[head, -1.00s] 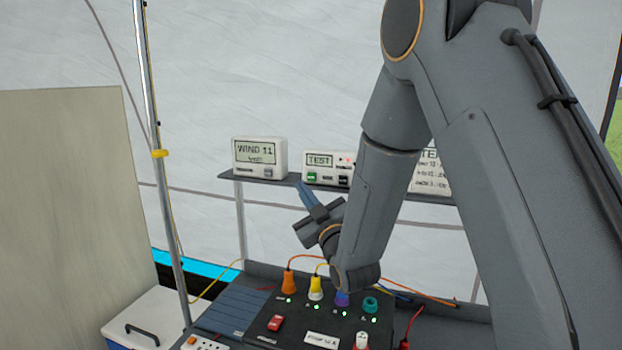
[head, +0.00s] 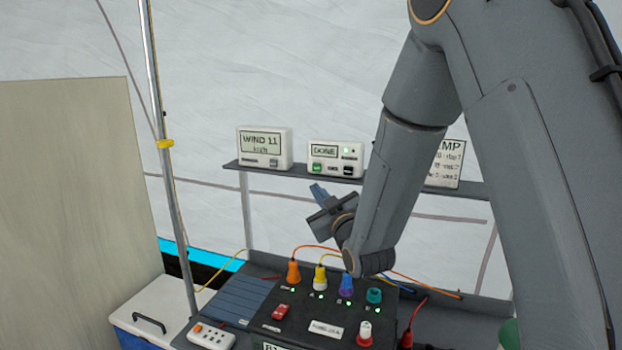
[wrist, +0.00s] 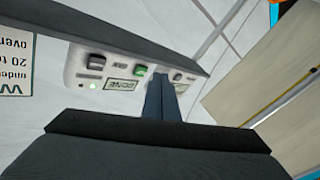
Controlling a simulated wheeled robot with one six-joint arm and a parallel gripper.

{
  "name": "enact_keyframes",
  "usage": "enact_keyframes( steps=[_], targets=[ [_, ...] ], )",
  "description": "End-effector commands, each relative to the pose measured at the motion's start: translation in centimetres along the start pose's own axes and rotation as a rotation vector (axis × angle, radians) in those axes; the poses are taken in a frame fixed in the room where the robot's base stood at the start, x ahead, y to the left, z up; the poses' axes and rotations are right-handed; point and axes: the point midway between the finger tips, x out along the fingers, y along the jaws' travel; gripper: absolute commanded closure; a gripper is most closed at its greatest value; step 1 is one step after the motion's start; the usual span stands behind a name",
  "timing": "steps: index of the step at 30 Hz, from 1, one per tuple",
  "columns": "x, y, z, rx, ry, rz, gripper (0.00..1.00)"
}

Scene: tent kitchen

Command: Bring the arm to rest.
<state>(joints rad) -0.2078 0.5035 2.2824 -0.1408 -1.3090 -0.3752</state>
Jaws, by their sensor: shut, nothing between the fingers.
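My gripper (head: 318,192) is in the middle of the head view, raised above the black panel and just below the shelf with the display boxes. Its fingers are shut with nothing between them and point up and left. In the wrist view the closed fingers (wrist: 162,98) point toward the tester box (wrist: 128,74), near its green button. That white tester box (head: 336,159) reads "DONE" in the head view. I cannot tell whether the fingertips touch it. My forearm hides part of the shelf and of the sign on the right.
A wind display (head: 265,147) reading "WIND 11" stands on the shelf (head: 228,164). Below is a black panel (head: 300,309) with orange, yellow, blue and teal plugs and cables. A metal pole (head: 168,170), a tan board (head: 65,190) and a white-lidded cooler (head: 150,306) are at left.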

Motion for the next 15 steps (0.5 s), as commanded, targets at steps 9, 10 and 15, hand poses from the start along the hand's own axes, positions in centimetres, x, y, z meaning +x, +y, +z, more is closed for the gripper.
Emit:
enact_keyframes(
  steps=[9,10,15],
  targets=[
    [-6.2,2.0,8.1,0.140,-0.489,-0.045,1.00],
    [-7.1,2.1,8.8,0.156,-0.537,-0.048,1.00],
    [-13.1,2.4,12.1,0.253,-0.800,-0.053,1.00]
  ],
)
